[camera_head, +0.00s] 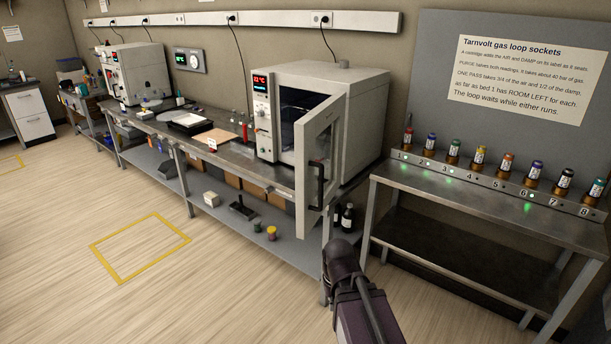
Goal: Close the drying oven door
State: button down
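The drying oven (354,124) is a grey box with a red and blue display panel, standing on the long bench. Its door (309,147) is hinged on the right side and stands wide open toward me. The door has a window and a black vertical handle (319,186). The inside of the oven shows dark to the left of the door. My arm reaches up from the bottom of the view, and its dark end is below the door handle, apart from it in the picture. The fingers of my gripper cannot be made out.
A metal table (488,207) with numbered sockets and several cartridges stands at the right, under a sign (517,78). The long bench (225,155) carries trays and other equipment. The floor (145,282) in front is clear, with a yellow outlined square.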

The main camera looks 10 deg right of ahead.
aim_at(330, 113)
jog(key=z, duration=0.15)
jog(key=i, duration=0.85)
jog(key=u, duration=0.15)
jog(key=k, duration=0.9)
jog(key=z, duration=0.2)
jog(key=i, duration=0.55)
jog(key=u, duration=0.05)
